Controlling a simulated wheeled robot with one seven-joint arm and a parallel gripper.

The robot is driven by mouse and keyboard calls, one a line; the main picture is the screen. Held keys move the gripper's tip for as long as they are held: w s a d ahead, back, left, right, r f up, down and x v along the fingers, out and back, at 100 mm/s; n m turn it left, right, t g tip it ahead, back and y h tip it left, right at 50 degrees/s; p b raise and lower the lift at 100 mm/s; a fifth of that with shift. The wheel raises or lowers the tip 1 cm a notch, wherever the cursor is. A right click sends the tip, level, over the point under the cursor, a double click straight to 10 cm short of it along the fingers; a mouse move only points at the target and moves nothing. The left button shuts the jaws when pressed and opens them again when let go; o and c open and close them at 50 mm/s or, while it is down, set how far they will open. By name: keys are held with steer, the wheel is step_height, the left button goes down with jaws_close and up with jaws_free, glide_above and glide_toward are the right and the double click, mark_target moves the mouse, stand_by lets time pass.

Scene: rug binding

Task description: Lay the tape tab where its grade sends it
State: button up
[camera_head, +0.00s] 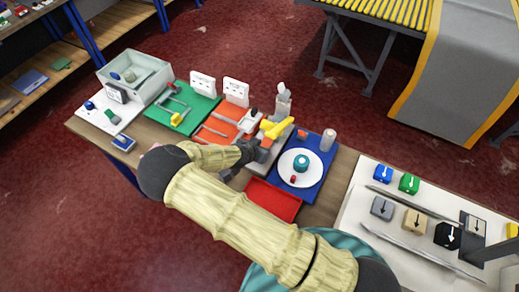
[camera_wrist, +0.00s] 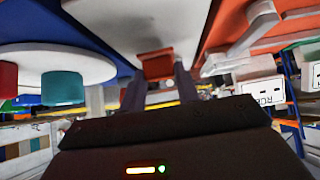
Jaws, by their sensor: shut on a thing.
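My gripper (camera_wrist: 158,88) is shut on a small orange-red piece, which I take to be the tape tab (camera_wrist: 155,62), seen between the two fingers in the wrist view. In the head view my dark gripper (camera_head: 252,150) is over the grey block between the orange mat and the blue mat, and the held piece is hidden there. The green mat (camera_head: 205,106) and the orange mat (camera_head: 214,124) lie to the left, each with a white card (camera_head: 203,84) behind. No grade mark is readable on the piece.
The blue mat (camera_head: 322,150) holds a white disc (camera_head: 312,176) with a teal cylinder. A red tray (camera_head: 270,200) lies in front. A yellow part (camera_head: 275,128) stands near my gripper. A grey bin (camera_head: 150,85) is far left; a white board (camera_head: 365,215) with blocks is right.

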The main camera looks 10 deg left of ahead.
steer(key=shift+s+a+f+p, duration=0.1)
steer(key=shift+a+f+p, duration=0.1)
steer(key=shift+f, duration=0.2)
steer(key=shift+s+a+f+p, duration=0.1)
steer(key=shift+f+p, duration=0.1)
steer(key=shift+f, duration=0.2)
steer(key=shift+d+f, duration=0.1)
steer(key=shift+f, duration=0.15)
steer(key=shift+f, duration=0.15)
steer(key=o, duration=1)
steer(key=shift+w, duration=0.1)
steer(key=shift+r, duration=0.25)
